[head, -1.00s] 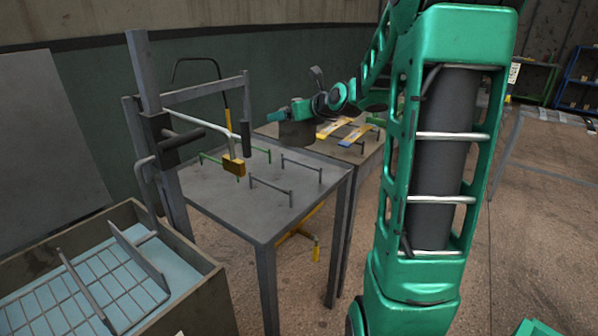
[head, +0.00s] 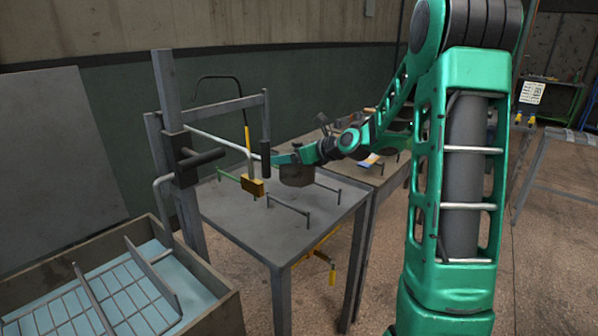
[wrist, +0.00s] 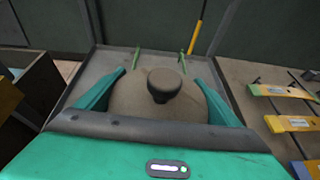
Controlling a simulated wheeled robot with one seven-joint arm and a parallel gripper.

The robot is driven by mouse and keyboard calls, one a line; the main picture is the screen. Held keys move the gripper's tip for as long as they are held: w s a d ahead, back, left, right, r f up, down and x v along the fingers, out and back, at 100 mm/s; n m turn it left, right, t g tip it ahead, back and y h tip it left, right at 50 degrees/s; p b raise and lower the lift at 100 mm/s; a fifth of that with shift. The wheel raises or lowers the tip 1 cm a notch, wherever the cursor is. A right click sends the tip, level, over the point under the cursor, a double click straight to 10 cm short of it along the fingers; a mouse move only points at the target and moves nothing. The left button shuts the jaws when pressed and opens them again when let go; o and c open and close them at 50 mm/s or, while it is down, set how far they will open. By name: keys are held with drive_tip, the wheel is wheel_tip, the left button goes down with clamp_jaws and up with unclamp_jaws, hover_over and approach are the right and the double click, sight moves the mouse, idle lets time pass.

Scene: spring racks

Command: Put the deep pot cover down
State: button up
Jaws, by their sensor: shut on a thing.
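The deep pot cover (head: 297,176) is a dark grey-brown, drum-shaped piece. In the wrist view it shows as a round top with a dark knob (wrist: 163,84) in the middle. My gripper (head: 284,160) is shut on it, with one teal finger on either side in the wrist view (wrist: 158,76). The cover appears upright over the back part of the grey metal table (head: 240,215). Whether its underside touches the table or a rail cannot be told. The grey rail (head: 290,206) stands in front of it, and a green rail (head: 236,182) to its left.
A wooden bin (head: 215,287) with a wire rack is front left. A second table (head: 378,178) adjoins at the back right.

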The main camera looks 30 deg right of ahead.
drive_tip(key=shift+s+d+f, duration=0.1)
drive_tip(key=shift+d+f, duration=0.3)
drive_tip(key=shift+f, duration=0.5)
drive_tip(key=shift+d+f, duration=0.4)
drive_tip(key=shift+f, duration=0.5)
drive_tip(key=shift+s+d+f, duration=0.1)
drive_tip(key=shift+d+f, duration=0.3)
drive_tip(key=shift+f, duration=0.5)
drive_tip(key=shift+f, duration=0.65)
drive_tip(key=o, duration=1.2)
drive_tip(key=shift+c, duration=0.2)
